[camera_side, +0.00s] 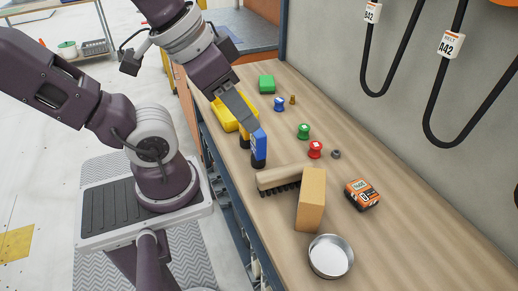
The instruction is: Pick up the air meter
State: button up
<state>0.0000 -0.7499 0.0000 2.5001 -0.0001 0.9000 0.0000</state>
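A blue block-shaped item with a black lower end (259,148) stands upright on the wooden bench; it looks like the air meter, but I cannot read any label on it. My gripper (251,124) reaches down from the upper left, and its fingertips are at the top of the blue item. The view does not show whether the fingers are around it or just touching or in front of it. The finger gap is hidden from this side.
On the bench (420,255), a brush (283,176), tan box (311,198), orange tape measure (362,195) and round metal dish (330,257) lie nearer. Belts (431,120) hang at right.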

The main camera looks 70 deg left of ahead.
jog(key=shift+o, duration=0.2)
jog(key=o, duration=0.3)
